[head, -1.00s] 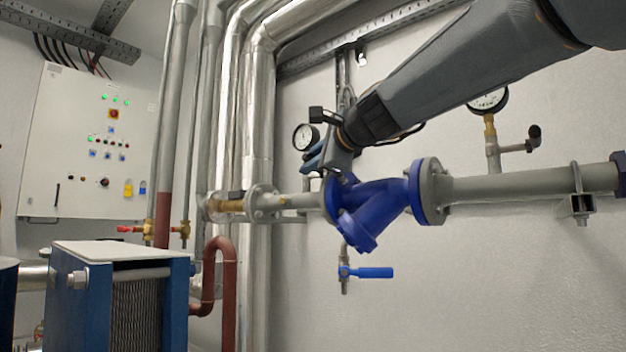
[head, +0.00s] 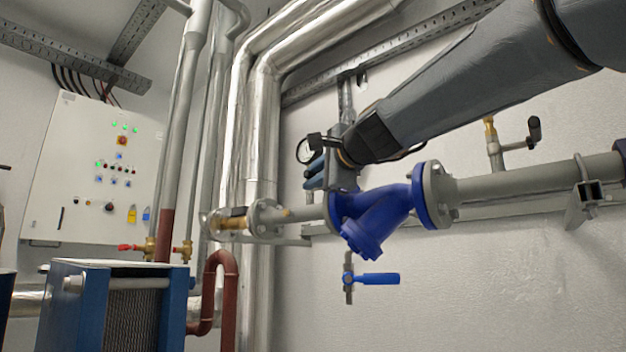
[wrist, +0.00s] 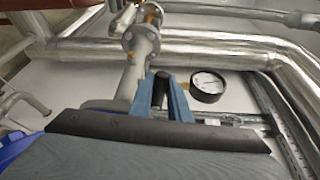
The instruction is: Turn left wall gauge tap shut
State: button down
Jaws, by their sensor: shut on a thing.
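The left wall gauge (head: 303,151) is mostly hidden behind the wrist parts in the head view. Its round white dial (wrist: 208,86) shows clearly in the wrist view, just right of the fingers. My gripper (head: 313,172) is beside it, above the pipe and left of the blue strainer. In the wrist view my gripper's (wrist: 162,80) two blue fingers are shut on a dark tap handle (wrist: 160,92) between them. The tap's body and the handle's exact angle are hidden.
The blue strainer (head: 378,222) and its flanged pipe (head: 520,183) lie close below my arm. A blue-handled drain valve (head: 378,279) hangs under it. Silver insulated pipes (head: 264,130) rise on the left. A second tap handle (head: 534,130) is at right.

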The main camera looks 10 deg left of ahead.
jog(key=c, duration=1.7)
grip_release()
jog(key=shift+o, duration=0.2)
jog(key=v, duration=0.7)
jog(key=shift+s+d+b, duration=0.2)
jog(key=shift+s+b, duration=0.1)
jog(key=shift+b, duration=0.05)
